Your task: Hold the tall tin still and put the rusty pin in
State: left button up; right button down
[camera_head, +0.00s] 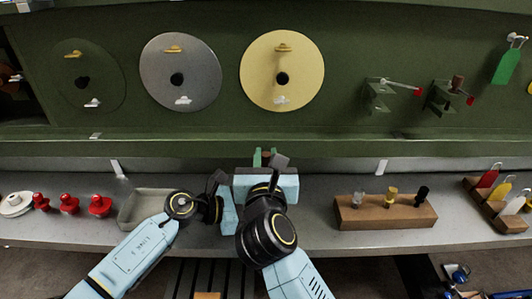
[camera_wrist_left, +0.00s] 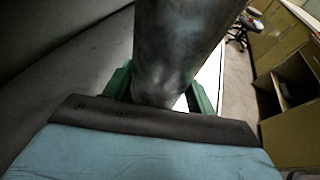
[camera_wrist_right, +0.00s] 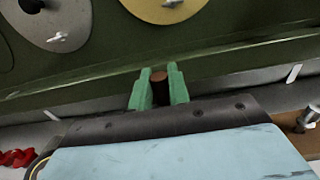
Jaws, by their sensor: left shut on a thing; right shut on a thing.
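The tall tin (camera_wrist_left: 182,45) is a dull grey metal body that fills the upper middle of the left wrist view. My left gripper (camera_wrist_left: 160,95) is shut on it, with a green finger on each side. The rusty pin (camera_wrist_right: 159,88) is a short brown piece between the green fingertips of my right gripper (camera_wrist_right: 160,76), which is shut on it. In the head view my right gripper (camera_head: 265,158) is over the bench in front of the green panel, with my left gripper just left of it. The tin and pin cannot be made out there, and the tin's opening is hidden.
A shallow grey tray (camera_head: 127,222) and red knobs (camera_head: 99,205) are on the bench at left. A wooden block (camera_head: 385,218) with several pegs stands at right, beside a rack of coloured tags (camera_head: 497,205). Discs (camera_head: 283,55) and brackets hang on the green panel (camera_head: 225,30) behind.

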jog(key=shift+f, duration=0.15)
jog(key=c, duration=1.3)
grip_release()
jog(key=shift+o, duration=0.2)
jog(key=shift+r, duration=4)
pick_arm(q)
jog(key=o, duration=0.9)
jog(key=shift+c, duration=0.2)
